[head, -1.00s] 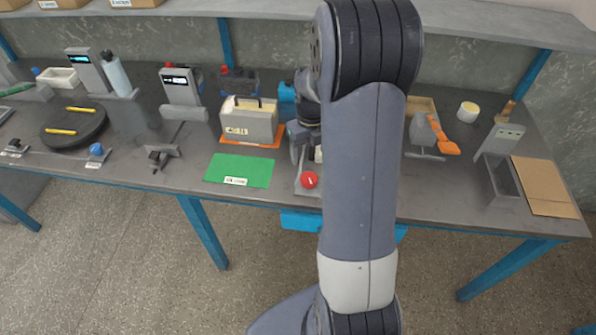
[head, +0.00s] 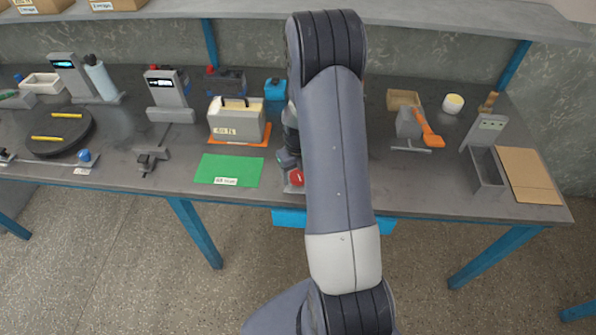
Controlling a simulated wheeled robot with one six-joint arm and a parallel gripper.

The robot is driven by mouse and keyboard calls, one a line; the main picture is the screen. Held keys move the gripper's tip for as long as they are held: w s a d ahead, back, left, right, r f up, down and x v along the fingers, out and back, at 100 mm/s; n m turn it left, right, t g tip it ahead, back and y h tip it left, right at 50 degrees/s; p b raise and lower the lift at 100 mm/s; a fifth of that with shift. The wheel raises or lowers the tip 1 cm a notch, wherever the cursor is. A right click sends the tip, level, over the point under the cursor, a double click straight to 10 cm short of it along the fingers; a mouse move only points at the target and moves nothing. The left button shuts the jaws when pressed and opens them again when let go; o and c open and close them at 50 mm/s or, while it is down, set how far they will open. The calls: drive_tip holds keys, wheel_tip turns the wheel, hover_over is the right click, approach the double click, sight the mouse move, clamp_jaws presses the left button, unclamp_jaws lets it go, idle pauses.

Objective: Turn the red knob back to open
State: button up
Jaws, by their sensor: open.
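The red knob (head: 296,178) sits near the front edge of the workbench (head: 330,200), just left of my arm. A pale mark shows on its face, and its right side is hidden behind my arm. My gripper (head: 289,161) is just above and behind the knob, close to it and mostly hidden by my arm. It is open. I cannot tell whether its fingers touch the knob or stand around it.
A blue item (head: 275,89) stands farther back. To the right are an orange-handled device (head: 415,126) and a grey bin (head: 487,170).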

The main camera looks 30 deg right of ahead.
drive_tip(key=c, duration=1)
